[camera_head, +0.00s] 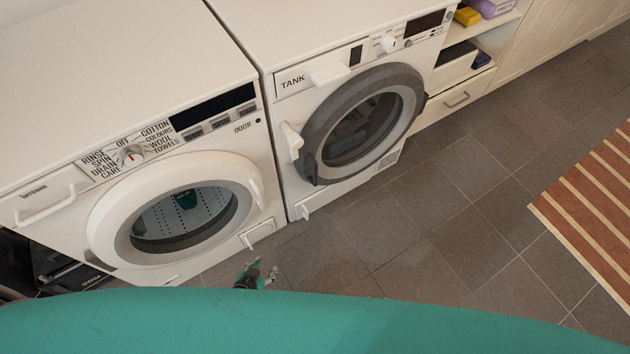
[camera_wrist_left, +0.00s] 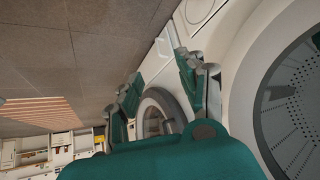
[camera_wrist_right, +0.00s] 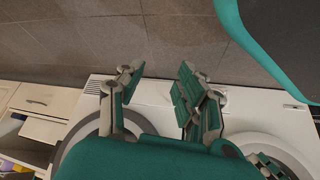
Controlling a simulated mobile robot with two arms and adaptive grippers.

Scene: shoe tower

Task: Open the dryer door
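The dryer (camera_head: 291,188) is the white machine on the right, marked TANK. Its round door (camera_head: 311,150) has a thick grey rim and dark glass and looks closed. The same door (camera_wrist_left: 157,113) shows in the left wrist view beyond my left fingers. My left gripper (camera_head: 262,271) is low over the floor in front of the washer, clear of the dryer door. In its wrist view, the left gripper (camera_wrist_left: 158,72) has fingers spread with nothing between them. My right gripper (camera_wrist_right: 158,78) is open and empty, with the machines behind it; it is hidden in the head view.
The washer (camera_head: 262,190) stands left of the dryer, its white-rimmed door (camera_head: 110,222) closed. A drawer (camera_head: 455,100) and open shelves adjoin the dryer's right. Tiled floor (camera_head: 440,210) in front is clear up to a striped mat (camera_head: 590,195) at right.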

